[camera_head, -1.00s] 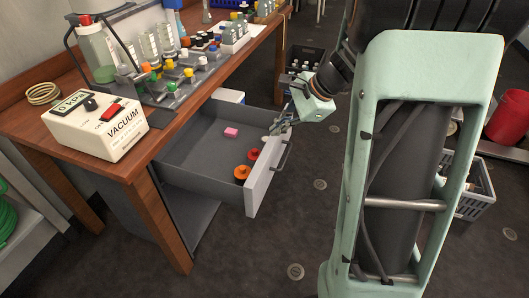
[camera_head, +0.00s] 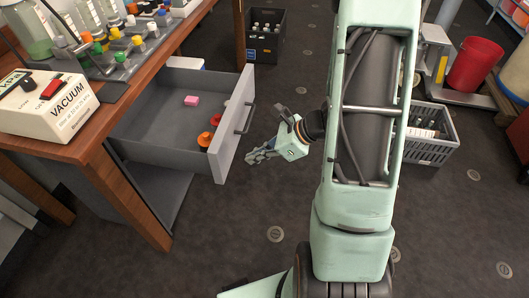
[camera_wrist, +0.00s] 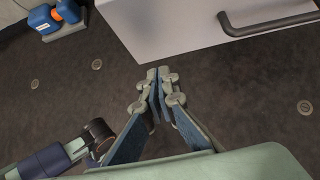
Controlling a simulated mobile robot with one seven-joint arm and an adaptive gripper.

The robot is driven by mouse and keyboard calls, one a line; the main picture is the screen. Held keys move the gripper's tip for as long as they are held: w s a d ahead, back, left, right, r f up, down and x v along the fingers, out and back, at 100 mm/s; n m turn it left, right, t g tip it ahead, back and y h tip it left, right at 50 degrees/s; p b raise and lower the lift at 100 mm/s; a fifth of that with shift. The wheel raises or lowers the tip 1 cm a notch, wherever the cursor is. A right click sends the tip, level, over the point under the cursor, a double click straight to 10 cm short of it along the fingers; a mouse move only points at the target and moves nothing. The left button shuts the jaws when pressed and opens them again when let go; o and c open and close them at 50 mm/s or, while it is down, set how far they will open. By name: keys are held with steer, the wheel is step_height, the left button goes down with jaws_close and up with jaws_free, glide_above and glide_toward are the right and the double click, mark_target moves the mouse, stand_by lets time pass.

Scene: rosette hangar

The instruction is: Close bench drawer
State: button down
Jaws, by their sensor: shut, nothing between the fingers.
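The bench drawer (camera_head: 232,128) stands pulled out under the wooden bench in the head view. Its pale front carries a dark bar handle (camera_head: 244,119). Inside lie a pink block (camera_head: 191,100) and orange round pieces (camera_head: 206,138). My gripper (camera_head: 250,158) is outside the drawer, to the right of its front and low, with its fingers pointing left toward it. In the wrist view the fingertips (camera_wrist: 157,75) are together and empty, just below the drawer front (camera_wrist: 180,25). The handle also shows there (camera_wrist: 265,24) at the upper right. I cannot tell whether the fingertips touch the front.
A vacuum unit (camera_head: 45,105) and a rack of coloured-cap bottles stand on the bench. A dark crate (camera_head: 265,37) is on the floor behind, a grey crate (camera_head: 432,135) and a red bucket (camera_head: 474,64) to the right. The floor before the drawer is clear.

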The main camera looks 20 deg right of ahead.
mark_target(226, 161)
steer(key=w+a, duration=0.1)
steer(key=w+a+f, duration=0.1)
steer(key=a, duration=0.1)
steer(key=a+f, duration=0.1)
steer(key=shift+w+a, duration=0.5)
steer(key=shift+a, duration=0.05)
steer(key=w+a, duration=0.5)
steer(key=a, duration=0.5)
steer(key=w+a, duration=0.6)
steer(key=a, duration=0.4)
steer(key=w+a+p, duration=0.1)
steer(key=w+a, duration=0.5)
steer(key=a, duration=0.4)
steer(key=shift+w+a+r, duration=0.1)
steer(key=shift+w+a, duration=0.1)
steer(key=shift+w, duration=0.05)
steer(key=shift+w+a+r, duration=0.15)
steer(key=shift+w+a, duration=0.05)
steer(key=shift+a, duration=0.1)
